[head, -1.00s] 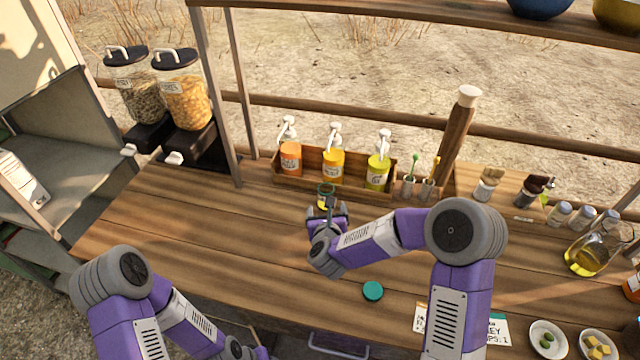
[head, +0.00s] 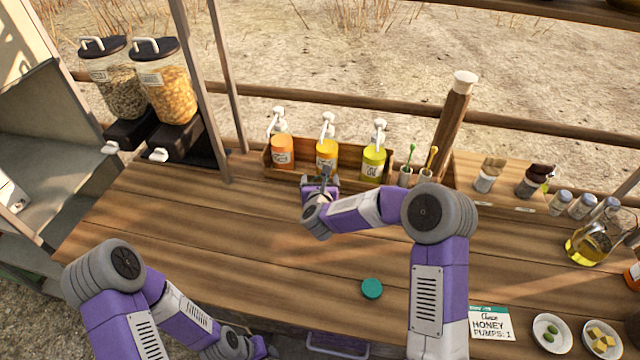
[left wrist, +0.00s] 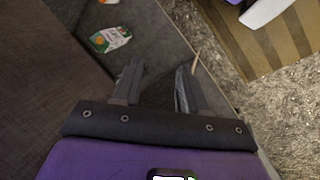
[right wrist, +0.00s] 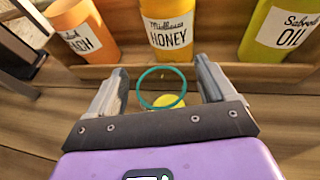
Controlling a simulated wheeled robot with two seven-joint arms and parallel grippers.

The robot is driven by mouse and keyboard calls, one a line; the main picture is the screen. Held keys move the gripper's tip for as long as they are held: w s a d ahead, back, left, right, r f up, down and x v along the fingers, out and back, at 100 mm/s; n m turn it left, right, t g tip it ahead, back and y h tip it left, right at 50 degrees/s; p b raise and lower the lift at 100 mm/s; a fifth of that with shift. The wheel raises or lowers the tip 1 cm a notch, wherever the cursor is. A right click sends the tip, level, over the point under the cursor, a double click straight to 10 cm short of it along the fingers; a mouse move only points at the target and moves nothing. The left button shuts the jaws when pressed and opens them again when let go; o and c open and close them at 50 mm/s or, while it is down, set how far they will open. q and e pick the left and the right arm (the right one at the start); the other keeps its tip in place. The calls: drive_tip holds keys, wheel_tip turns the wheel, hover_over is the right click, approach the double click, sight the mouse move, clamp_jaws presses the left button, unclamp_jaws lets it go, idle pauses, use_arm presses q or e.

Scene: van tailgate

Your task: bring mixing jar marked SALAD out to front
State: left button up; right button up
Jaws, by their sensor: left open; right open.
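A clear jar with a teal rim (right wrist: 140,92) stands in front of the pump bottles in the right wrist view, yellow showing at its bottom. No SALAD marking is legible on it. In the head view my right gripper (head: 321,180) mostly hides it. My right gripper is open, its fingers (right wrist: 160,88) on either side of the rim; I cannot tell whether they touch. A teal round lid (head: 372,289) lies apart on the counter. My left gripper (left wrist: 157,82) is open and empty, low by the counter's front edge.
Pump bottles, including HONEY (right wrist: 168,22) and OIL (right wrist: 283,32), stand in a wooden rack (head: 268,165) just behind the jar. A HONEY order card (head: 490,323) and small bowls (head: 552,333) are front right. The counter's left middle is clear.

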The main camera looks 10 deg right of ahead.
drive_tip(key=shift+c, duration=0.4)
drive_tip(key=c, duration=1.1)
drive_tip(key=shift+s+a+f+b, duration=0.1)
drive_tip(key=shift+s+a+b, duration=0.3)
drive_tip(key=shift+s, duration=0.3)
drive_tip(key=shift+s+a+b, duration=1.15)
drive_tip(key=shift+s+b, duration=0.05)
drive_tip(key=shift+s, duration=1.65)
drive_tip(key=shift+s+a+b, duration=1.2)
drive_tip(key=shift+s, duration=1.65)
drive_tip(key=shift+s+a+b, duration=1.15)
drive_tip(key=shift+s+b, duration=0.05)
drive_tip(key=shift+s, duration=1.85)
drive_tip(key=o, duration=1.2)
drive_tip(key=shift+o, duration=0.2)
drive_tip(key=v, duration=0.7)
drive_tip(key=shift+s+p, duration=0.3)
drive_tip(key=shift+p, duration=0.1)
